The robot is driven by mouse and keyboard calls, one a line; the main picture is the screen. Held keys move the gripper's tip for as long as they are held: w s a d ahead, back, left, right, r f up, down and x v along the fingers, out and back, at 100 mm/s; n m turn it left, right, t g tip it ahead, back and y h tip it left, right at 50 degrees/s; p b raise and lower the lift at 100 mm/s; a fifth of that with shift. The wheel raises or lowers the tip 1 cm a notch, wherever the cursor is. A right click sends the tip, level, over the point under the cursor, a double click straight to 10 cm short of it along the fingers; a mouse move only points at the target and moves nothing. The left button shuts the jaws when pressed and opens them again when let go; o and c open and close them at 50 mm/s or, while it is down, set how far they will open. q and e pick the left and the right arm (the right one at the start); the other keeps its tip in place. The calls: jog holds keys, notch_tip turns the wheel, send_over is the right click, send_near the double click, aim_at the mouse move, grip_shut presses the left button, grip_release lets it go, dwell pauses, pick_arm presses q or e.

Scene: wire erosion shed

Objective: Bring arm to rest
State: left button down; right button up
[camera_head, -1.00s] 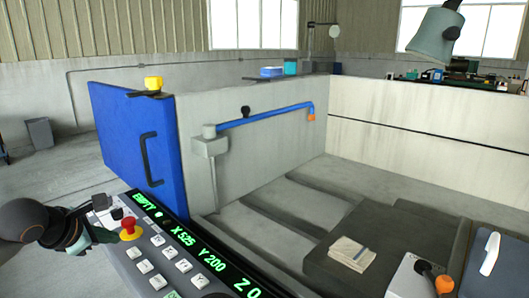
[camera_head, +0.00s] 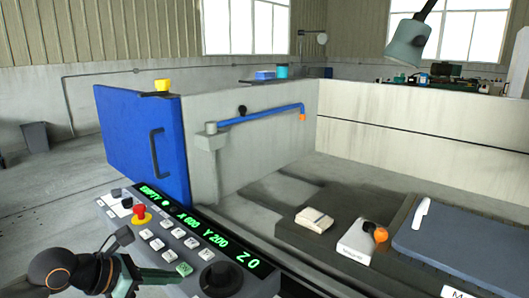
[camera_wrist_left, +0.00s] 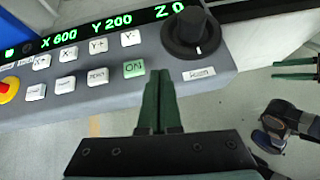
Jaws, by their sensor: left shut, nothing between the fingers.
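My left gripper (camera_head: 172,275) is in the head view at the bottom left, over the front of the control panel (camera_head: 225,262). Its green fingers are shut and empty. In the left wrist view the closed fingertips (camera_wrist_left: 161,78) lie just right of the green ON key (camera_wrist_left: 134,69) and below the black knob (camera_wrist_left: 191,32); I cannot tell whether they touch the panel. My right gripper (camera_wrist_left: 295,69) shows at the right edge of the left wrist view, its two green fingers apart, with nothing seen between them. It is not seen in the head view.
The panel carries a red stop button (camera_head: 140,213), several keys and a display reading EMPTY, X 600, Y 200, Z 0. Behind it are a blue door (camera_head: 140,150) and a grey tank wall (camera_head: 265,145). A lamp (camera_head: 407,42) hangs at upper right.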

pick_arm(q)
jog(key=s+d+f+n+h, duration=0.2)
jog(key=s+d+n+h, duration=0.2)
jog(key=s+d+n, duration=0.1)
jog(key=s+a+f+n+t+y, duration=0.25)
jog(key=a+f+n, duration=0.3)
jog(key=n, duration=0.55)
jog(key=s+a+f+n+t+y, duration=0.1)
jog(key=a+f+n+t+y, duration=0.2)
jog(key=a+f+n, duration=0.5)
jog(key=s+a+f+n+g+y, duration=0.4)
jog(key=s+f+n+g+y, duration=0.1)
jog(key=s+f+n, duration=0.8)
jog(key=d+r+n+t+h, duration=0.15)
jog(key=d+n, duration=0.45)
jog(key=d, duration=1.2)
notch_tip(320, 180, up, 13)
jog(key=s+a+p, duration=0.1)
jog(key=a+p, duration=0.1)
jog(key=p, duration=1.5)
jog(key=shift+s+a+n, duration=0.35)
jog(key=shift+s+n, duration=0.05)
pick_arm(e)
jog(key=s+d+r, duration=0.2)
jog(key=s+r, duration=0.1)
jog(key=r, duration=0.7)
jog(key=shift+d+r+m+g+h, duration=0.25)
jog(key=shift+r+m+g+h, duration=0.05)
jog(key=shift+m+h, duration=0.1)
